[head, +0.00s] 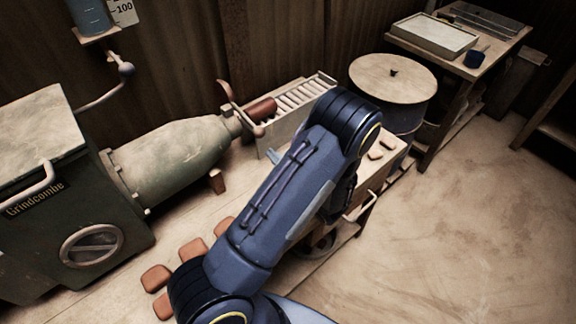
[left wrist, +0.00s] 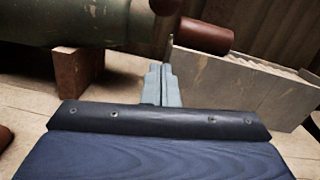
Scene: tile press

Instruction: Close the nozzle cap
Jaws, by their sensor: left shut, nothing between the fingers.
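The grey-green press barrel (head: 178,155) tapers to a nozzle (head: 234,122) on its right. A reddish-brown piece (head: 226,91) stands up at the nozzle mouth, and a rounded one (head: 257,131) sits lower; I cannot tell for sure which is the cap. A clay column (head: 262,109) lies just beyond the mouth; it also shows in the left wrist view (left wrist: 206,36). My left gripper (head: 273,157) is shut and empty, in front of the roller bed and below the nozzle. Its fingertips (left wrist: 163,68) show together in the left wrist view. My right gripper is out of view.
The roller bed (head: 292,97) runs right from the nozzle. Several clay tiles (head: 192,250) lie on the bench near my arm. A round lidded drum (head: 393,78) stands behind right, with a side table (head: 478,58) beyond. A small clay block (head: 217,181) stands under the barrel.

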